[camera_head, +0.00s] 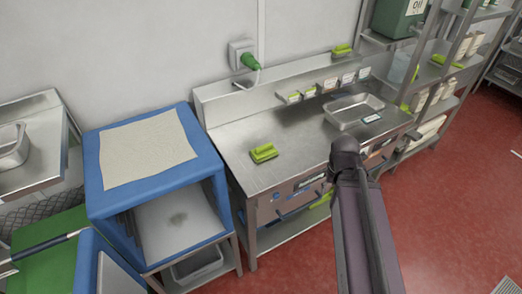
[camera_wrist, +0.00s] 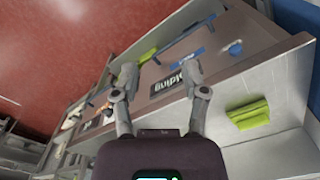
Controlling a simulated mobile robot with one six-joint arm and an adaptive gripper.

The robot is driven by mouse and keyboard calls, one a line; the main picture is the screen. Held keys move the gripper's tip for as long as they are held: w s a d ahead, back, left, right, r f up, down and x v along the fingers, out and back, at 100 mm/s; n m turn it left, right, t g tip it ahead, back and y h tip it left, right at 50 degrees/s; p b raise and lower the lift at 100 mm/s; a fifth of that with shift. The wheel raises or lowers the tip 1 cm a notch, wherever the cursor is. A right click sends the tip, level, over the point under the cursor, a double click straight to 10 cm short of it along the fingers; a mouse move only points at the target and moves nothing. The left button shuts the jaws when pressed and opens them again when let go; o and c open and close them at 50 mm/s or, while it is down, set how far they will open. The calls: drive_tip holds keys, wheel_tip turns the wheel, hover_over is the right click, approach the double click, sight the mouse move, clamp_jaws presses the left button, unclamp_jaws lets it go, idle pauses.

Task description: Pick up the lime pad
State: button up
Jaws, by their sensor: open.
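A lime pad (camera_head: 264,153) lies on the left part of the steel counter (camera_head: 235,143), near the blue box. In the wrist view a lime pad (camera_wrist: 248,114) lies on a steel surface to the right of my fingers, apart from them. My gripper (camera_wrist: 160,74) is open and empty, with its two grey fingers spread in front of the counter's front panel. In the head view my dark arm reaches up to the counter's front edge, and the fingers cannot be made out there.
Other lime pieces sit on the back ledge, the rack and below the counter (camera_head: 322,200). A metal tray (camera_head: 336,117) stands at the counter's right. A blue box (camera_head: 210,163) with a cloth (camera_head: 146,150) on top stands left. The counter's middle is clear.

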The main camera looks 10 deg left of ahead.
drive_tip(key=shift+a, duration=0.15)
drive_tip(key=shift+o, duration=0.6)
wheel_tip(320, 180, up, 6)
drive_tip(key=n+p, duration=0.6)
drive_tip(key=n, duration=1.9)
hover_over(264, 146)
drive_tip(key=shift+f, duration=0.2)
drive_tip(key=shift+f+b, duration=0.1)
drive_tip(key=shift+b, duration=0.2)
wheel_tip(264, 146, down, 8)
drive_tip(key=b, duration=0.8)
drive_tip(key=shift+f, duration=0.25)
